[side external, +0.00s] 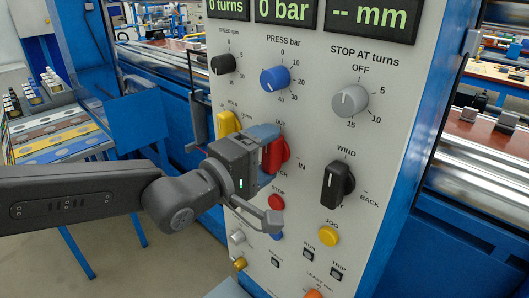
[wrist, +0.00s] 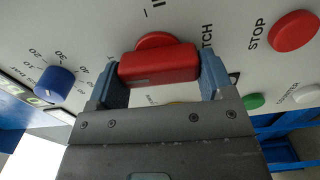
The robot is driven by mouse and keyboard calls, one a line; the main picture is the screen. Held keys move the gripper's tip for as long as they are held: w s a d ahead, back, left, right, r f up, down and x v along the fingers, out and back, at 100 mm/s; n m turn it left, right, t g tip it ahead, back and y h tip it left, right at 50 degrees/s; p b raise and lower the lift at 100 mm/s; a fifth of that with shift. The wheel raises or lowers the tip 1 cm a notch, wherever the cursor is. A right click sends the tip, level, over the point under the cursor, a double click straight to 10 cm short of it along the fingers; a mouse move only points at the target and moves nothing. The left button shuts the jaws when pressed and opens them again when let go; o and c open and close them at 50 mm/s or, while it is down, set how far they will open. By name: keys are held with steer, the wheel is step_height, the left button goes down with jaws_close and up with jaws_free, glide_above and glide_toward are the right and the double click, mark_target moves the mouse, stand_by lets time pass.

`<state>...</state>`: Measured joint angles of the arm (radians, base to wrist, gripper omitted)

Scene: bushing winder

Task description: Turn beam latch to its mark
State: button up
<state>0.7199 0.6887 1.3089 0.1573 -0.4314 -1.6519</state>
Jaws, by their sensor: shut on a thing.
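My gripper (side external: 265,157) is at the panel, shut on a red knob (side external: 276,154) marked OUT at the top and IN at the right. In the wrist view, the blue-padded fingers of my gripper (wrist: 160,72) sit at both ends of the red knob's bar (wrist: 158,63). The knob's label is partly hidden; only its ending, "TCH", shows. The bar looks close to upright in the side view, but its exact pointing is hidden by my gripper. A yellow knob (side external: 228,123) with a HOLD mark is just left of it. I cannot tell from the labels which knob is the beam latch.
Close by are a red STOP button (side external: 276,202), the black WIND knob (side external: 338,186), the blue PRESS knob (side external: 274,78) and a yellow JOG button (side external: 328,236). The grey STOP AT knob (side external: 349,101) is at upper right. Open space lies in front of the panel.

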steer(key=shift+n, duration=0.5)
steer(key=o, duration=0.9)
steer(key=v, duration=1.4)
